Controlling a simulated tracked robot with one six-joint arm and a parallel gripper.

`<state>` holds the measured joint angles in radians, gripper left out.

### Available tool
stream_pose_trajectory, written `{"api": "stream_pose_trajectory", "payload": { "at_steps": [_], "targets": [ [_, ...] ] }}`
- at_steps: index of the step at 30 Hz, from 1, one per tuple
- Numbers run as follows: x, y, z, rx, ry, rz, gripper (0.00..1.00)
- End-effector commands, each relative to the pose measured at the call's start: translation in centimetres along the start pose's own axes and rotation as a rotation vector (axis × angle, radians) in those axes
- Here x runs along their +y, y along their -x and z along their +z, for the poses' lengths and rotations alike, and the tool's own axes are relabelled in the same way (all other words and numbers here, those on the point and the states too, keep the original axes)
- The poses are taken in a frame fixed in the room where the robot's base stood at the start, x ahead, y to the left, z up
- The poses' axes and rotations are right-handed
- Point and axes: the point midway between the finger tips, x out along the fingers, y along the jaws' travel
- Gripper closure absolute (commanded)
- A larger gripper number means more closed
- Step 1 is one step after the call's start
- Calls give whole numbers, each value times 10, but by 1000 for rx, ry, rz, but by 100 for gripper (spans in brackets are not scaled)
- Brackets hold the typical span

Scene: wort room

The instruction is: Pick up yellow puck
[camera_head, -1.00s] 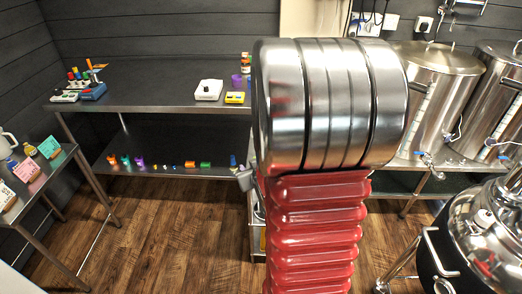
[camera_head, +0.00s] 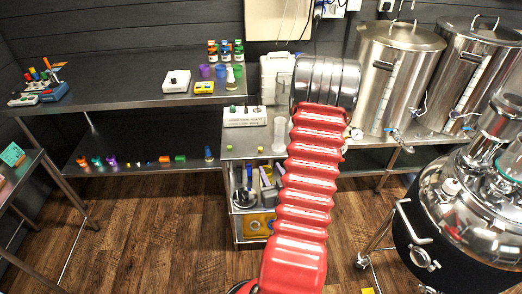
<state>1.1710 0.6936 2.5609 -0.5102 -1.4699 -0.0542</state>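I cannot pick out a yellow puck for certain. Small yellow-green round pieces lie on the steel cart top, one at the left (camera_head: 229,148) and one nearer the middle (camera_head: 260,150); they are too small to tell apart by type. My red ribbed arm with its steel joint rises in front of the cart and hides its right part. My gripper's fingers do not show.
The steel cart (camera_head: 240,180) has a white switch box (camera_head: 244,116) on top and tools below. A long steel bench (camera_head: 130,98) stands left, with a yellow device (camera_head: 204,87). Steel kettles (camera_head: 396,75) and a dark vessel (camera_head: 440,240) stand right.

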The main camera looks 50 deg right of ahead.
Motion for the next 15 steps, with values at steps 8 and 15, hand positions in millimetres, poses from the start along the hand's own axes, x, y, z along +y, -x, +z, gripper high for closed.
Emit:
{"api": "stream_pose_trajectory", "payload": {
  "at_steps": [8,15],
  "targets": [
    [0,-1,-1,0,2,-1,61],
    [-1,-24,-1,1,4,-2,61]
  ]
}}
